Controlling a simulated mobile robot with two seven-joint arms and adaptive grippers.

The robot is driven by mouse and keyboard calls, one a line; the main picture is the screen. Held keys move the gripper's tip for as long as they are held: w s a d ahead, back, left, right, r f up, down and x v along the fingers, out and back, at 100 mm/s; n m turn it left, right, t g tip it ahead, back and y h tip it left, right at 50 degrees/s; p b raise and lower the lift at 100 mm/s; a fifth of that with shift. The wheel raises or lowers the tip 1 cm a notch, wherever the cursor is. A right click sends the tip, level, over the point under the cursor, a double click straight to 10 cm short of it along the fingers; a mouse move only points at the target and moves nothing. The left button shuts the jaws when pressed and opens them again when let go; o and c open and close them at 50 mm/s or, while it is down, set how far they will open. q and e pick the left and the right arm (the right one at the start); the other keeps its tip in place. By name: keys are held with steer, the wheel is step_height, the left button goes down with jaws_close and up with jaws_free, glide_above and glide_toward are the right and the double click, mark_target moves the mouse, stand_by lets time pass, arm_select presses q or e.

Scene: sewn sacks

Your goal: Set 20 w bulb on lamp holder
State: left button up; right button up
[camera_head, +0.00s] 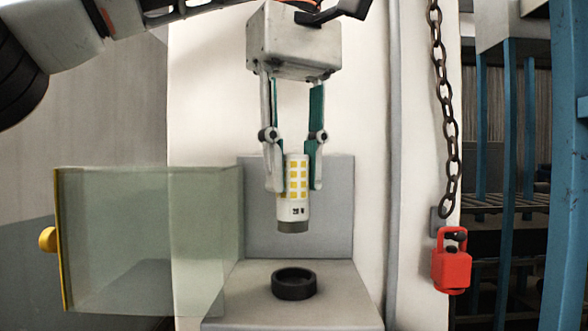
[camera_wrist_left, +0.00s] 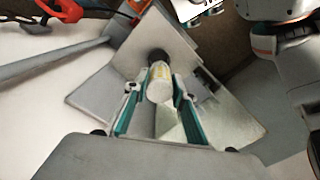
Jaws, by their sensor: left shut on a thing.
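The 20 W bulb (camera_head: 294,205) is a white cylinder with yellow squares, a "20 W" label and a grey lower end. My left gripper (camera_head: 293,172) points down and is shut on the bulb's sides, holding it upright. The black ring-shaped lamp holder (camera_head: 294,284) sits on a grey ledge below, with a clear gap under the bulb. In the left wrist view the bulb (camera_wrist_left: 160,84) is between the teal-lined fingers (camera_wrist_left: 158,98), with the dark holder (camera_wrist_left: 157,57) partly hidden behind it.
A clear greenish door (camera_head: 140,240) with a yellow knob (camera_head: 47,239) stands open left of the ledge. A grey back plate (camera_head: 335,215) rises behind the holder. A red padlock (camera_head: 452,262) hangs by a chain (camera_head: 446,120) at right, near blue posts (camera_head: 508,150).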

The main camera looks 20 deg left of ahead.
mark_target(296, 223)
arm_select(q)
steer(key=shift+w, duration=0.15)
step_height(296, 223, down, 2)
steer(key=shift+f, duration=1.8)
steer(key=shift+f, duration=0.6)
stand_by(0.3)
steer(key=o, duration=0.8)
steer(key=shift+d, duration=0.1)
